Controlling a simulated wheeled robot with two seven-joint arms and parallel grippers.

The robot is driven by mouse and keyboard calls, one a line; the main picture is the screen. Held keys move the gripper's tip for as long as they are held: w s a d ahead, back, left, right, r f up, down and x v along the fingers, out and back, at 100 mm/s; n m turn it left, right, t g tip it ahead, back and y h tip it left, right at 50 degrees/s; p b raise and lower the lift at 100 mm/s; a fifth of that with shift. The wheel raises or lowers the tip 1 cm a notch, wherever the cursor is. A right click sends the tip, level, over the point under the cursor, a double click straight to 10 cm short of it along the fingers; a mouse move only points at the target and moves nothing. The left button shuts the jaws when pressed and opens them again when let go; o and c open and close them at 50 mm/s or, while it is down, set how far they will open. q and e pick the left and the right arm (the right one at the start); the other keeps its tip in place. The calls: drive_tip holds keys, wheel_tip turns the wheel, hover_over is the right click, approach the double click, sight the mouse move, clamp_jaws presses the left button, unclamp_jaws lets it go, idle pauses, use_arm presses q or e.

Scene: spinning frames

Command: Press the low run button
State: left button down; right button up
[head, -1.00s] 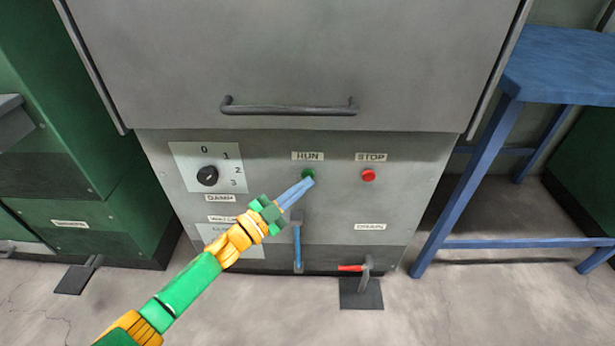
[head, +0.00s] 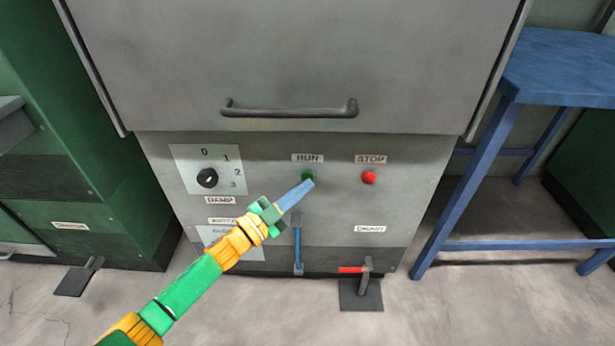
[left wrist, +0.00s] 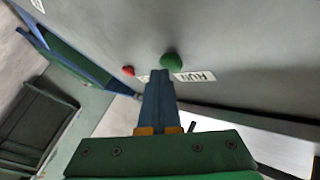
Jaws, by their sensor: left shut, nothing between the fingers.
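The green run button (head: 308,176) sits on the grey machine's lower front panel, under a RUN label (head: 307,158). My left gripper (head: 308,184) is shut and empty, its blue fingertips at the lower edge of the button in the head view. In the left wrist view the green button (left wrist: 172,62) shows just beyond and slightly right of the fingertips (left wrist: 160,74). I cannot tell whether they touch. The red stop button (head: 369,177) is to the right under its STOP label. My right gripper is not in view.
A black dial (head: 207,177) is on the panel's left. A dark drawer handle (head: 289,108) is above the buttons. A blue lever (head: 298,249) and a red-handled valve (head: 354,269) are low down. A blue table (head: 560,65) stands at the right.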

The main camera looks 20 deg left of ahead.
use_arm(q)
drive_tip(key=shift+s+d+p, duration=0.15)
drive_tip(key=shift+s+p, duration=0.15)
drive_tip(key=shift+s, duration=0.3)
drive_tip(key=shift+s, duration=0.1)
drive_tip(key=s+p, duration=0.1)
drive_tip(key=s, duration=0.1)
drive_tip(key=s+d+p, duration=0.1)
drive_tip(key=s+p, duration=0.1)
drive_tip(key=shift+s+d, duration=0.2)
drive_tip(key=shift+s, duration=0.15)
idle(0.3)
